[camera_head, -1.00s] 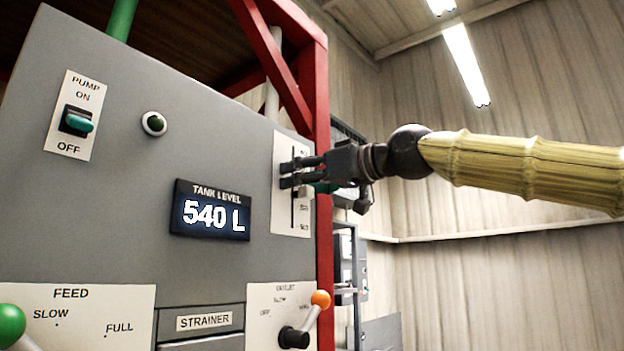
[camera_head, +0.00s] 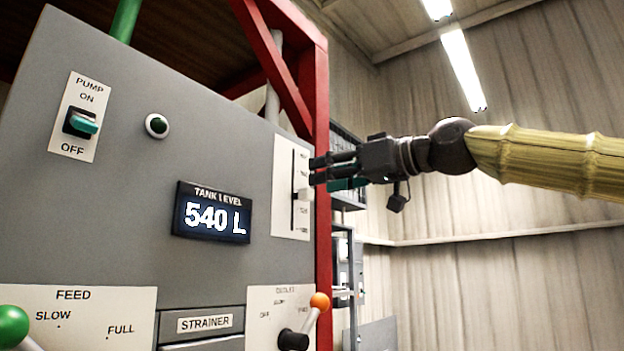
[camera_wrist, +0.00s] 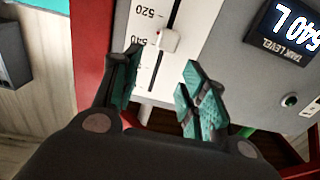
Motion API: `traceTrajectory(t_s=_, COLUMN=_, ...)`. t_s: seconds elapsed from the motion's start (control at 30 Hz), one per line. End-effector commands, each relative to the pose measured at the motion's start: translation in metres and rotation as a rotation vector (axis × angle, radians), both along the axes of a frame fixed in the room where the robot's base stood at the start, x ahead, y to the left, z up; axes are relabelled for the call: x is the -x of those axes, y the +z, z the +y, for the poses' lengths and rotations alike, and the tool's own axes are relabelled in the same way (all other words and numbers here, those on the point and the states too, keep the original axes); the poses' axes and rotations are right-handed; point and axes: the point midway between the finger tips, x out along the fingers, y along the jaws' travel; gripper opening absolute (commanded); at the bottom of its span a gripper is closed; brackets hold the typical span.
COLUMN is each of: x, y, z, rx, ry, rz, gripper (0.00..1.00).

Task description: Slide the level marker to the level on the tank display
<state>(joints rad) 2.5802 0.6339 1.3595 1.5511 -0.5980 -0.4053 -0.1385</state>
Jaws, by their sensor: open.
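The tank display (camera_head: 211,212) reads 540 L. The level scale is a white plate (camera_head: 285,200) with a dark vertical slot, right of the display. The white level marker (camera_head: 303,195) sits in the slot at about mid-height. In the wrist view the marker (camera_wrist: 168,40) is level with the 540 label, though some labels are blurred or partly hidden. My gripper (camera_head: 318,168) is open and empty, just off the plate. In the wrist view its teal-padded fingers (camera_wrist: 161,66) stand apart, with the marker beyond them, and appear not to touch it.
A red frame post (camera_head: 322,230) stands right beside the panel. The pump switch (camera_head: 80,123) is upper left on the panel. An orange-knobbed outlet lever (camera_head: 319,302) and a green-knobbed feed lever (camera_head: 12,326) are below. Free room lies to the right.

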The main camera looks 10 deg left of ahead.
Motion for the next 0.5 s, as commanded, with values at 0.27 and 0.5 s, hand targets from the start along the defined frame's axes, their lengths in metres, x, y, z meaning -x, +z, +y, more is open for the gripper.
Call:
traceTrajectory(t_s=0.27, x=0.023, y=0.000, z=-0.040, rx=-0.002, ry=0.001, rz=-0.001, gripper=0.43)
traceTrajectory(t_s=0.5, x=0.033, y=0.000, z=-0.058, rx=0.001, ry=0.001, rz=0.000, gripper=0.43)
